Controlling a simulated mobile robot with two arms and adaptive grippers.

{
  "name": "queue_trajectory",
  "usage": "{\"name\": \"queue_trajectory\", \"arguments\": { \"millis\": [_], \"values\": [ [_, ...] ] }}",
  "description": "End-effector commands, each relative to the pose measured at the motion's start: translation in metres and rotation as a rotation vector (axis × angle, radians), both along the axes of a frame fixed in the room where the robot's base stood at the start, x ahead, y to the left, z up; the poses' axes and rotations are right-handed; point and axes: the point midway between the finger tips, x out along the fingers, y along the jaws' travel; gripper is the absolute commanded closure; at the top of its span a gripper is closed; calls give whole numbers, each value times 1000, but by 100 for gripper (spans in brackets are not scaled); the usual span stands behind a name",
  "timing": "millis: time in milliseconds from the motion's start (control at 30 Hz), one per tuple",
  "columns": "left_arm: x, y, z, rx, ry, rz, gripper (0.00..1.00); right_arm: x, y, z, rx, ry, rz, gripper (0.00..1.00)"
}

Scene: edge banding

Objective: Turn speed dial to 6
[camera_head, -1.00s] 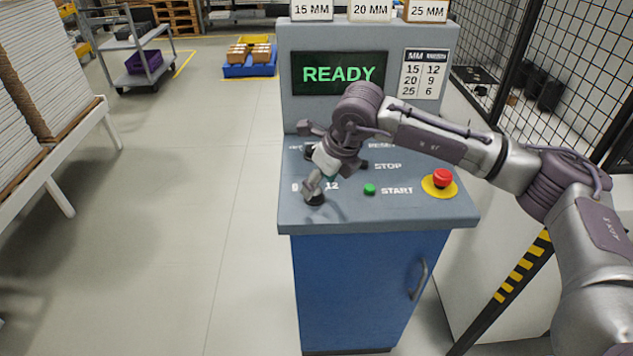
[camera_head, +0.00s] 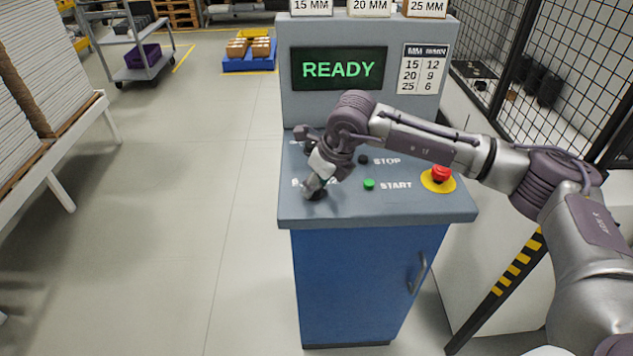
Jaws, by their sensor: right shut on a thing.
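My right gripper (camera_head: 315,190) is at the lower left of the control panel (camera_head: 400,208), tilted down and shut on the dark speed dial (camera_head: 315,195). The gripper covers most of the dial and the numbers around it, so the dial's setting cannot be read. The screen (camera_head: 338,70) shows READY in green. A chart (camera_head: 422,69) beside it pairs 15 with 12, 20 with 9 and 25 with 6. My left gripper is not in view.
A green START button (camera_head: 369,184), a black STOP button (camera_head: 363,159) and a red emergency button (camera_head: 440,174) on a yellow disc are on the panel. Signs for 15, 20 and 25 MM stand on top. Open floor lies to the left.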

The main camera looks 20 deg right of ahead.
Motion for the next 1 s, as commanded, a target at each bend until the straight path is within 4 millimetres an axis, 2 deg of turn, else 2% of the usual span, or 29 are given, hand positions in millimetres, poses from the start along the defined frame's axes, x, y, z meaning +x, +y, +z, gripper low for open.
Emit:
{"name": "queue_trajectory", "arguments": {
  "millis": [367, 700, 1000],
  "values": [
    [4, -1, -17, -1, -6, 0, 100, 1, -1, -3, 2, -1, 109, 96],
    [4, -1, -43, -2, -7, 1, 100, 3, -2, -3, 3, -2, 386, 96],
    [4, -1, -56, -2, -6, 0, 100, 4, -3, -1, 2, -1, 618, 96]
  ]
}}
